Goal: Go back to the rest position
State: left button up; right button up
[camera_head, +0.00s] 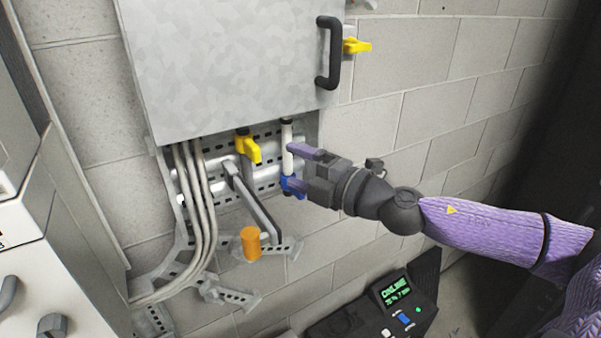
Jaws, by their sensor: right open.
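My right gripper (296,167) is at the middle of the head view, its arm coming in from the right with a purple sleeve. Its two purple fingers are apart, one above the other, close to a white upright pipe (287,135) with a black top. The lower finger is beside a blue part (291,186) on that pipe and partly covers it. I cannot tell whether the fingers touch the pipe or the blue part. My left gripper is not in the picture.
A grey metal cabinet (225,60) with a black handle (329,52) hangs above. A black console (385,310) stands below. Open space lies before the block wall at right.

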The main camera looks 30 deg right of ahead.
dwell(0.5)
jog(key=s+d+f+m+g+h+b, duration=0.1)
jog(key=d+f+m+h+b, duration=0.4)
jog(key=f, duration=0.7)
jog(key=s+d+f+m+g+h+b, duration=0.1)
jog(key=d+f+m+h+b, duration=0.25)
jog(key=d+f, duration=0.65)
jog(key=s+f+m+g+h+b, duration=0.1)
jog(key=s+f+m+g+b, duration=0.2)
jog(key=f, duration=0.8)
jog(key=s+f+m+g+b, duration=0.15)
jog(key=s+f, duration=0.25)
jog(key=f, duration=0.7)
jog(key=s+a+f+m+g+b, duration=0.25)
jog(key=s+a+f, duration=0.25)
jog(key=s+f, duration=0.5)
jog(key=s+a+f+m+g+b, duration=0.25)
jog(key=s+a+f+b, duration=0.2)
jog(key=f, duration=0.95)
jog(key=s+a+f+g+y+b, duration=0.1)
jog(key=s+a+f+g+b, duration=0.1)
jog(key=s+a+f, duration=0.3)
jog(key=s+a+f+m+g+y+b, duration=0.1)
jog(key=s+a+f+g+y+b, duration=0.1)
jog(key=s+a+f, duration=0.3)
jog(key=s+a+g, duration=0.1)
jog(key=s+a, duration=0.2)
jog(key=s, duration=0.1)
jog(key=shift+a, duration=0.3)
